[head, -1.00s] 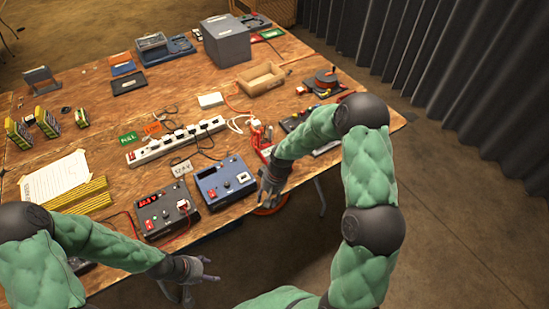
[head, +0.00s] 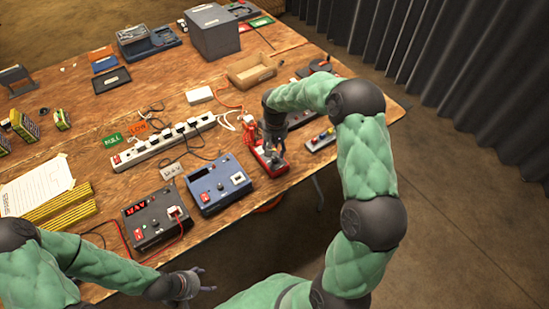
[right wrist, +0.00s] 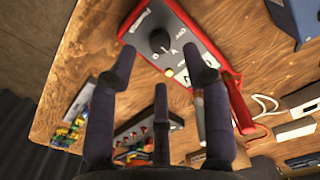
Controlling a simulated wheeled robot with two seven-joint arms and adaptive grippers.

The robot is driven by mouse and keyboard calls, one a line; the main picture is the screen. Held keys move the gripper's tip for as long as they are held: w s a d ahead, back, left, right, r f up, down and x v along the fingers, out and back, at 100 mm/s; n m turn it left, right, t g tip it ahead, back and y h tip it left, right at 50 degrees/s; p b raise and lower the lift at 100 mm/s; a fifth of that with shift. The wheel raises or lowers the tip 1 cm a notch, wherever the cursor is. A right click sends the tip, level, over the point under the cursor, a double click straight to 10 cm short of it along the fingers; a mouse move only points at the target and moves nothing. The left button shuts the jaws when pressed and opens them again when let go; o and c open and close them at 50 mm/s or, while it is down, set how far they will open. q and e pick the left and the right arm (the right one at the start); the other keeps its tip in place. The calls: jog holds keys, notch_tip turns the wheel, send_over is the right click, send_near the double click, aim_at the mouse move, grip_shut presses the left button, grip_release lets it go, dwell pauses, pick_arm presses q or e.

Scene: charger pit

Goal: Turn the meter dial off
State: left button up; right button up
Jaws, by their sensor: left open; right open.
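The meter is a red box (head: 267,161) near the table's front edge, right of the blue box; my right gripper partly hides it in the head view. In the right wrist view the meter (right wrist: 186,52) shows a black round dial (right wrist: 160,40) with a pale mark and white lettering around it, including "OFF". My right gripper (head: 274,146) is open above the meter. In the right wrist view its fingers (right wrist: 158,75) are spread, with the dial beyond and between their tips, apart from them. My left gripper (head: 192,281) is open and empty, in front of the table's edge.
A blue box (head: 215,184) and a dark box with a red display (head: 154,218) stand left of the meter. A white power strip (head: 163,142) lies behind them. A cardboard tray (head: 251,71) and a small dark device (head: 319,139) are near the meter.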

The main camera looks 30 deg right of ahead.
aim_at(275, 159)
jog(key=shift+f+b, duration=0.5)
jog(key=shift+f, duration=1.9)
grip_shut()
